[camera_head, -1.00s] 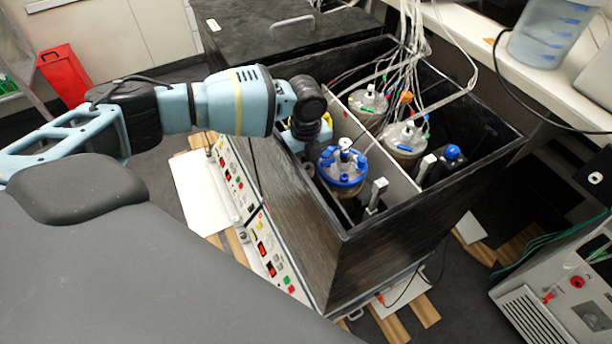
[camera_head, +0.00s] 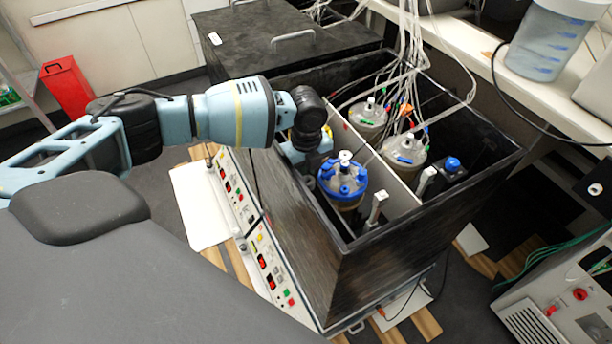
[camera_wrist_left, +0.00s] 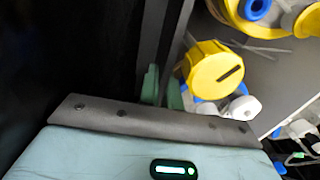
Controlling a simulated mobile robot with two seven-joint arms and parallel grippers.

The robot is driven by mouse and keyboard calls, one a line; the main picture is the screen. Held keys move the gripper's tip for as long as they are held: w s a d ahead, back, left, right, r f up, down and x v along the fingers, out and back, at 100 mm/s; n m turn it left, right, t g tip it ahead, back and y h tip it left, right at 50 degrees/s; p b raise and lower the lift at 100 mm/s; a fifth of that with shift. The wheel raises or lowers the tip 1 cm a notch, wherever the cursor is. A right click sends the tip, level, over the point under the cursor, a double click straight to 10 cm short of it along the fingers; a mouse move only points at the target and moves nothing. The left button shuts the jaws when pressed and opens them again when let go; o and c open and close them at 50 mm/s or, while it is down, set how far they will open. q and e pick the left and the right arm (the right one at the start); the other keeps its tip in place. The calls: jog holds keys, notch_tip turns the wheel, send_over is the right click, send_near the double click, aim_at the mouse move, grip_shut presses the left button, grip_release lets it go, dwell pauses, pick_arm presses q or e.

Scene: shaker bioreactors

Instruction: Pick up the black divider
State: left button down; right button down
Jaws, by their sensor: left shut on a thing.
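My left gripper (camera_wrist_left: 163,88) shows green fingertips in the left wrist view, shut on a thin dark upright strip, the black divider (camera_wrist_left: 152,35). The divider runs up and away from the fingers beside a black wall. In the head view my left arm reaches over the near-left wall of the black open box (camera_head: 345,260), and the wrist is at that wall beside the blue-ringed vessel (camera_head: 343,182). The fingertips and the divider are hidden there behind the wrist. My right gripper is in neither view.
A pale partition (camera_head: 372,148) splits the box. Beyond it stand two clear-lidded vessels (camera_head: 368,115) (camera_head: 405,152) with tubes and cables rising from them. A yellow cap (camera_wrist_left: 215,70) is close right of the fingers. A closed black box (camera_head: 285,45) stands behind.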

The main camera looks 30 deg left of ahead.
pick_arm(q)
notch_tip(320, 180, up, 27)
jog(key=p, duration=0.2)
jog(key=shift+r+p, duration=0.2)
jog(key=shift+p, duration=0.1)
dwell(0.4)
